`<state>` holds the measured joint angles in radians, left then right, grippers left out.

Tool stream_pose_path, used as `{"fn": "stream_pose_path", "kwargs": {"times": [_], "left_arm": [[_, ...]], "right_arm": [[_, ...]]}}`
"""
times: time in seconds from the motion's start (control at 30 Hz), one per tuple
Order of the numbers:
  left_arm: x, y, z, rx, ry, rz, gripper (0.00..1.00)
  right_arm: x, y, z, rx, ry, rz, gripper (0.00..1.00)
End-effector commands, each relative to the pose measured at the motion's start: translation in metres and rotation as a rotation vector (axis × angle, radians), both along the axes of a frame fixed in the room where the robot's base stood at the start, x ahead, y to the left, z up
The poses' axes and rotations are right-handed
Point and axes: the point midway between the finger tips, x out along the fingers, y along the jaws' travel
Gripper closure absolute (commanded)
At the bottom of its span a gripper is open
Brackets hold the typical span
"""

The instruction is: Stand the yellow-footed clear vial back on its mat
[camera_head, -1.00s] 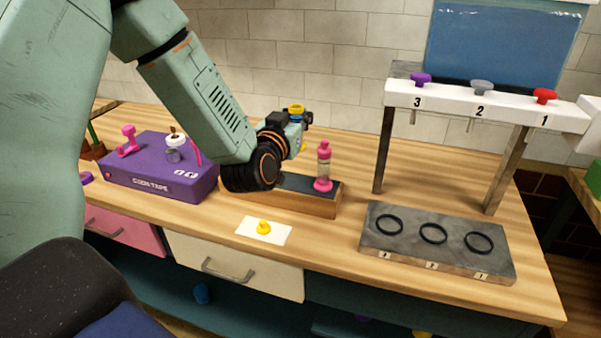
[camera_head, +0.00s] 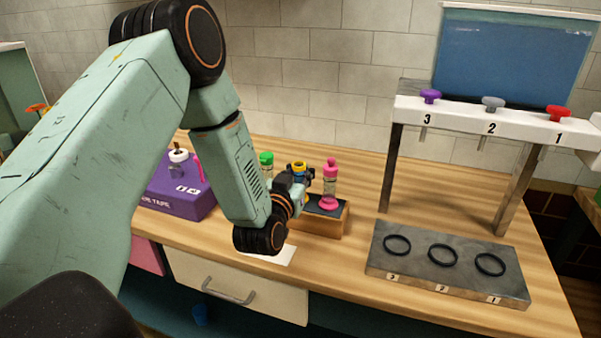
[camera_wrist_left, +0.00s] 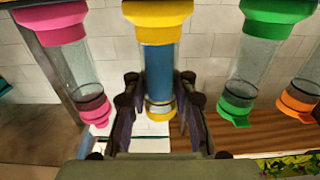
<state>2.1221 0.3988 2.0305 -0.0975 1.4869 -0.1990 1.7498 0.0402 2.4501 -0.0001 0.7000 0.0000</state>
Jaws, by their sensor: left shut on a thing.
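My left gripper (camera_wrist_left: 158,112) is shut on the yellow-footed clear vial, with one dark finger on each side of it. In the left wrist view the vial (camera_wrist_left: 160,62) has a wide yellow end, clear glass, a blue part and a second yellow band. The wooden block (camera_head: 322,223) has a dark mat on top (camera_head: 325,209). The held vial's foot is hidden in the head view, so I cannot tell if it touches. My right gripper is out of view.
A green vial (camera_head: 266,159) stands left of my gripper; an orange one (camera_wrist_left: 302,92) shows at the wrist view's right edge. A white card (camera_head: 284,257) lies in front, partly hidden by my arm. A purple box (camera_head: 178,196), ringed slab (camera_head: 440,262) and stopper rack (camera_head: 480,118) flank the block.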

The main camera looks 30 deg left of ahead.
Motion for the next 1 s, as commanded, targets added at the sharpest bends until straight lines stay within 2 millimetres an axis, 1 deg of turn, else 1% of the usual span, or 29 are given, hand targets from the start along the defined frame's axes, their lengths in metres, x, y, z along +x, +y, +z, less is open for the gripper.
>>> {"fn": "stream_pose_path", "kwargs": {"times": [0.13, 0.27, 0.3, 0.63, 0.67, 0.9, 1.0], "left_arm": [[0.0016, 0.001, 0.0022, 0.0, -0.004, 0.001, 1.0], [0.0015, 0.0012, -0.0004, 0.0, -0.004, 0.002, 1.0], [0.001, 0.0012, -0.0021, -0.001, -0.001, 0.002, 0.8], [0.0009, 0.0009, -0.0013, -0.001, 0.0, 0.001, 0.52], [0.0009, 0.0009, -0.0013, -0.001, 0.0, 0.001, 0.51], [0.0009, 0.001, -0.0011, -0.001, 0.0, 0.002, 0.51], [0.0009, 0.001, 0.0019, -0.001, 0.0, 0.001, 0.51]], "right_arm": [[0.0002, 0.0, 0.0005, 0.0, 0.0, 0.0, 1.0], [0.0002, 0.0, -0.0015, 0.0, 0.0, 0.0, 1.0], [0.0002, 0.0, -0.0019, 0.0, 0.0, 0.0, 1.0], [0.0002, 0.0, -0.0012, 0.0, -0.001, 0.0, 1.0], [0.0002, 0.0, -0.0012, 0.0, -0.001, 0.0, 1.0], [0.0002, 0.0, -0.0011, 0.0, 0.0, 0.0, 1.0], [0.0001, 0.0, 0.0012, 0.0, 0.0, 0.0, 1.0]]}}
